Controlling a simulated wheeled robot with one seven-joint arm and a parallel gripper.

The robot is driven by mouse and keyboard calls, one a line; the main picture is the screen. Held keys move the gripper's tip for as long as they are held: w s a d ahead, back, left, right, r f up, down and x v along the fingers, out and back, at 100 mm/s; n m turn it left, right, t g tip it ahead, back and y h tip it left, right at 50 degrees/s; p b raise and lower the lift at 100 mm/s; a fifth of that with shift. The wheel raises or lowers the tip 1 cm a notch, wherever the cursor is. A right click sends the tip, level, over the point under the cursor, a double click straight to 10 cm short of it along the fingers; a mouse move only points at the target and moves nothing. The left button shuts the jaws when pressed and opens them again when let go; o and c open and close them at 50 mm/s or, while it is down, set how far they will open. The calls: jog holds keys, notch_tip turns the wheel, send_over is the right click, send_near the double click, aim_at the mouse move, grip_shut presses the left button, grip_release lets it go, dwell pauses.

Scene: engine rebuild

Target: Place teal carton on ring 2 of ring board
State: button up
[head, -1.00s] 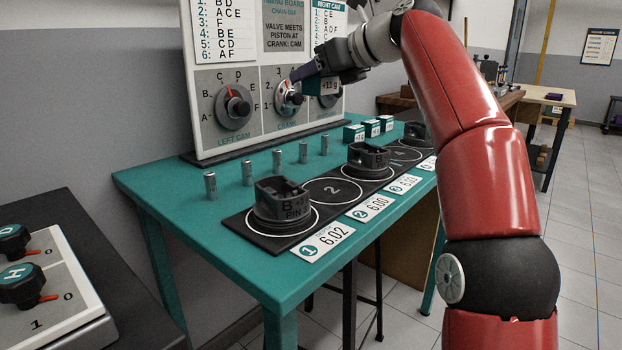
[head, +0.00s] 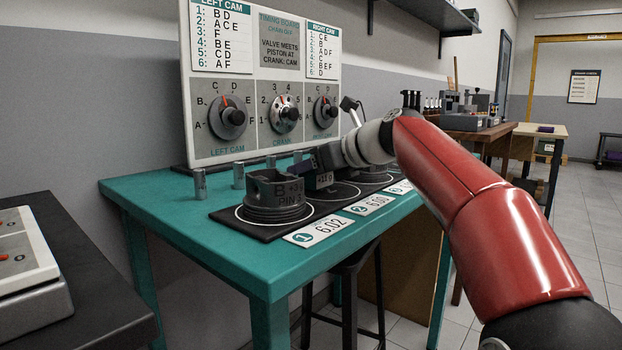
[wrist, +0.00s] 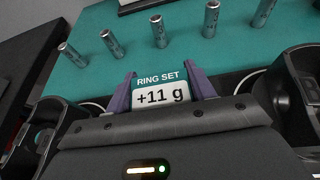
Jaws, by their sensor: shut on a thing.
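My gripper (head: 316,166) is shut on the teal carton (head: 323,181), low over the ring board (head: 228,217). In the wrist view the carton (wrist: 163,92) sits between the purple fingers, its label reading "RING SET +11 g". The carton is over the ring 2 area, just right of the piston (head: 276,196) on ring 1. Part of a white ring line (head: 349,190) shows beside it. I cannot tell whether its base touches the board. The gripper and carton hide much of ring 2.
Dark pistons stand close on both sides of my gripper in the wrist view, left (wrist: 40,140) and right (wrist: 298,95). Several metal pins stand behind, one at the left (head: 199,184). The timing board (head: 262,140) rises behind. Number cards (head: 318,230) line the front edge.

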jog(key=shift+f, duration=0.25)
jog(key=o, duration=1)
jog(key=shift+d+r, duration=0.1)
jog(key=p+v, duration=0.1)
jog(key=v, duration=1.1)
